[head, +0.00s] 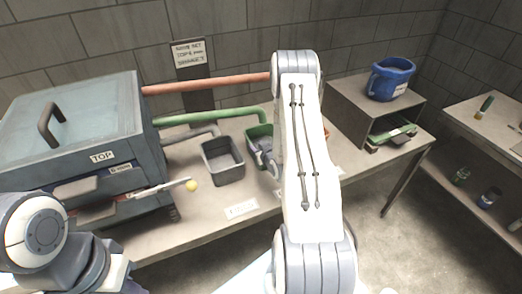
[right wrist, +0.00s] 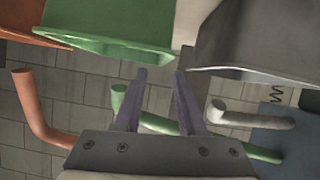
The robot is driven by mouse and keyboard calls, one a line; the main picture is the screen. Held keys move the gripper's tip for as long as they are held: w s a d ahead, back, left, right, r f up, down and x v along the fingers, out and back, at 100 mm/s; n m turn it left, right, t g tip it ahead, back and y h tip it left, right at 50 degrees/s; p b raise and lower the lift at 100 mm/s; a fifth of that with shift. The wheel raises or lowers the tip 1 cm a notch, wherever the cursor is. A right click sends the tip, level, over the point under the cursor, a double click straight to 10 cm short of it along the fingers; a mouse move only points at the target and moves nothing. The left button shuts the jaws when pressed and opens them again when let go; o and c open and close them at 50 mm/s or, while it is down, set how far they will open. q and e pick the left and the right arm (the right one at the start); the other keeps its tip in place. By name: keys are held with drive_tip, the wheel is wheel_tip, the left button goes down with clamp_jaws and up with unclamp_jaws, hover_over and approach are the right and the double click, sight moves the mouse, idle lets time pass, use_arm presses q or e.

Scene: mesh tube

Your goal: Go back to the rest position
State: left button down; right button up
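My right arm (head: 305,160) rises up the middle of the head view, and its gripper is mostly hidden behind it near the bins. In the right wrist view my right gripper (right wrist: 161,73) has its two purple fingers apart with nothing between them. My left arm (head: 45,240) shows only as a folded part at the lower left; its gripper is not seen.
A grey bin (head: 223,160) and a green bin (head: 258,133) stand under the red pipe (head: 205,84) and green pipe (head: 210,116). A blue-grey drawer cabinet (head: 75,125) is left. A blue bucket (head: 390,78) sits on a box at right. Floor lies clear right.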

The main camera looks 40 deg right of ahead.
drive_tip(key=shift+b+v, duration=0.3)
drive_tip(key=shift+v, duration=2.2)
